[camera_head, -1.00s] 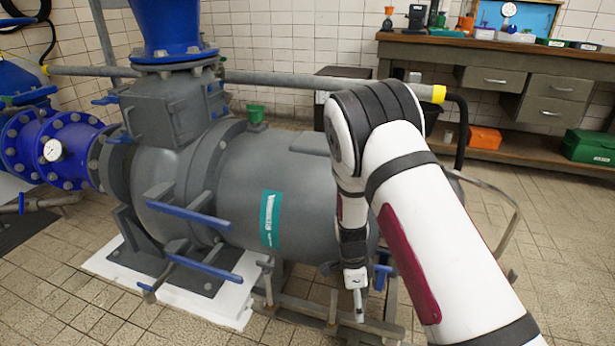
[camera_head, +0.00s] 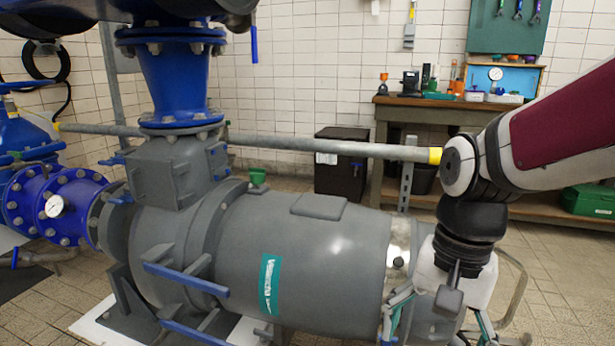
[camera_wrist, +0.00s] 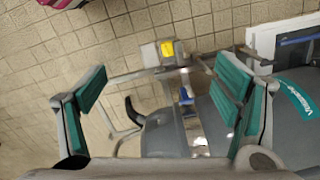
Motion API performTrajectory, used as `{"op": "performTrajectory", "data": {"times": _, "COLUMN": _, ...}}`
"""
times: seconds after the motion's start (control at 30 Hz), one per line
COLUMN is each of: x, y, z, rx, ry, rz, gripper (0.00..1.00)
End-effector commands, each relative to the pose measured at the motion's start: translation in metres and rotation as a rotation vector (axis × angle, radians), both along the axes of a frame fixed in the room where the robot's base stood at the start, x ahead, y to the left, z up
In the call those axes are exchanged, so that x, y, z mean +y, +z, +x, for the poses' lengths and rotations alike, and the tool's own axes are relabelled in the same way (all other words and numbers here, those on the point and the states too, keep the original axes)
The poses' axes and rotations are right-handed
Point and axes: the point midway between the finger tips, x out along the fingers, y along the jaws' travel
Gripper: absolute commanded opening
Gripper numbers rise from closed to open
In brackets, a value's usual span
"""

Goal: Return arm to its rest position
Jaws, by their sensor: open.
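My arm reaches in from the right of the head view and bends down at the wrist. My gripper (camera_head: 437,335) hangs with its fingers pointing down, by the right end of the grey pump (camera_head: 315,250). The picture's lower edge cuts off its fingertips there. In the wrist view my gripper (camera_wrist: 162,92) shows two teal-padded fingers spread wide apart with nothing held between them. The grey pump casing (camera_wrist: 165,135) and the tiled floor (camera_wrist: 130,40) lie beyond the fingers. I cannot tell the exact gap between gripper and pump.
A grey horizontal pipe (camera_head: 330,147) with a yellow end runs behind the pump, its end close to my arm. A workbench (camera_head: 430,106) with tools stands at the back, beside a dark box (camera_head: 341,165). Blue pipework (camera_head: 55,200) fills the left. Open floor lies right.

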Motion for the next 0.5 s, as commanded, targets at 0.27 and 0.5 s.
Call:
{"op": "performTrajectory", "data": {"times": 0.27, "x": -0.015, "y": 0.035, "z": -0.090, "rx": -0.058, "ry": 0.279, "rz": -0.012, "gripper": 0.83}}
{"op": "performTrajectory", "data": {"times": 0.5, "x": -0.022, "y": 0.038, "z": -0.142, "rx": -0.078, "ry": 0.443, "rz": -0.038, "gripper": 0.83}}
